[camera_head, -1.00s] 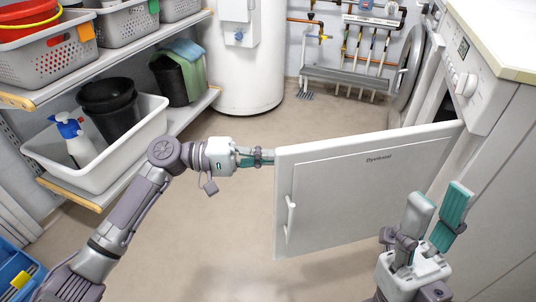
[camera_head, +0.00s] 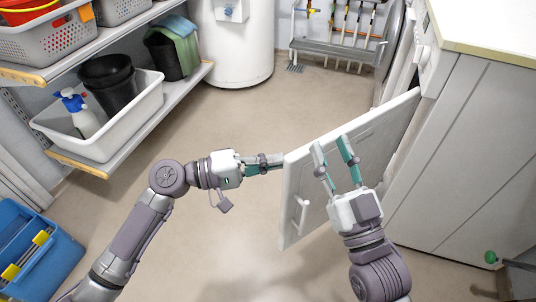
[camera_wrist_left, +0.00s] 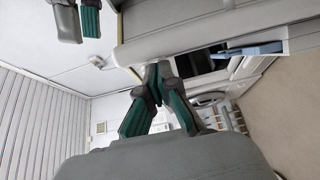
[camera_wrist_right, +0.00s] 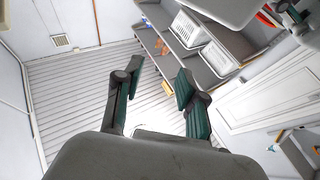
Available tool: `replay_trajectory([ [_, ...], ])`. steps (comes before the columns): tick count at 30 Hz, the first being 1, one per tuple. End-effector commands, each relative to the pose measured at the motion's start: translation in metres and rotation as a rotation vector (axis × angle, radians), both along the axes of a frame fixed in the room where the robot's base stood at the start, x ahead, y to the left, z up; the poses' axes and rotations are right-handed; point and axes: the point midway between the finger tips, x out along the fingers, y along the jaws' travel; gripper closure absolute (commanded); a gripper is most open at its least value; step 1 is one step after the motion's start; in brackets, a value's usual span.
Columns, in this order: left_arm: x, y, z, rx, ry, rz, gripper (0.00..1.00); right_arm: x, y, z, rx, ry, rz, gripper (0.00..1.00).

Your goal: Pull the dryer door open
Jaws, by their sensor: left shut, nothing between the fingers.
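The white dryer door (camera_head: 290,185) stands well ajar, reaching out from the dryer front (camera_head: 424,62) at the right. Its free edge is at the left, with a white bar handle (camera_head: 302,214) low beside that edge. My left gripper (camera_head: 280,160) is shut and empty. Its tips are at the upper part of the free edge; whether they touch it I cannot tell. My right gripper (camera_head: 333,146) is open and empty, its fingers overlapping the door in the head view. Both right fingers also show spread in the right wrist view (camera_wrist_right: 155,85).
A shelf unit at the left holds a white tub (camera_head: 148,122) with a black bucket (camera_head: 108,78) and a spray bottle (camera_head: 76,108). A blue crate (camera_head: 50,262) stands at the lower left. A white tank (camera_head: 235,50) is at the back. The middle floor is clear.

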Motion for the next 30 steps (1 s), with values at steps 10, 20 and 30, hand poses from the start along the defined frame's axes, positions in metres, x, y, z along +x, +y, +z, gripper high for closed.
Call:
replay_trajectory([
  [10,0.001,0.001,-0.001,0.001,0.0,0.002,1.0,0.0,0.0,0.0,0.0,0.001,0.0,0.6],
  [20,-0.004,0.035,-0.002,0.004,0.002,0.004,1.0,0.0,0.0,0.0,0.0,0.0,0.0,0.6],
  [30,-0.014,0.102,-0.002,0.003,0.001,0.004,1.0,0.0,0.0,0.0,0.0,0.0,0.0,0.6],
])
